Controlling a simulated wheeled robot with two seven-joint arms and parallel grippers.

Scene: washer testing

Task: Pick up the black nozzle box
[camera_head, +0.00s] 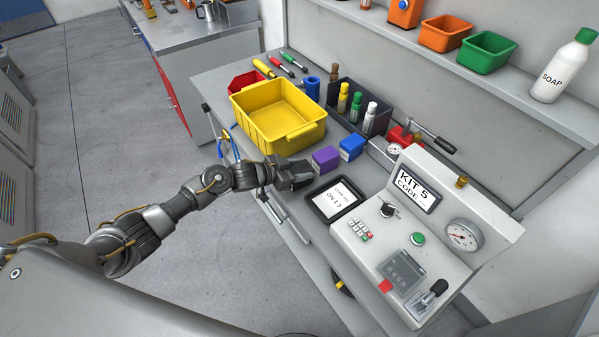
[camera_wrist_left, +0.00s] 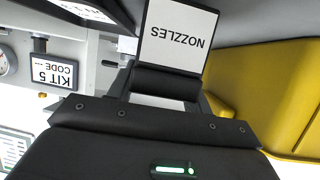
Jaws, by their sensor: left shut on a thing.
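The black nozzle box (camera_wrist_left: 178,38), with a white label reading NOZZLES, fills the top middle of the left wrist view. My left gripper (camera_wrist_left: 165,88) is shut on it. In the head view my left gripper (camera_head: 298,172) is over the front part of the bench, between the yellow bin and the framed display. There the dark box blends with the dark fingers, and I cannot tell how far it is above the bench. My right gripper is not in view.
A yellow bin (camera_head: 272,112) stands behind my left gripper. Purple (camera_head: 325,159) and blue (camera_head: 352,146) boxes are just to its right. A framed display (camera_head: 335,200) and the test console (camera_head: 405,235) stand further right. A dark tray (camera_head: 345,93) holds several bottles.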

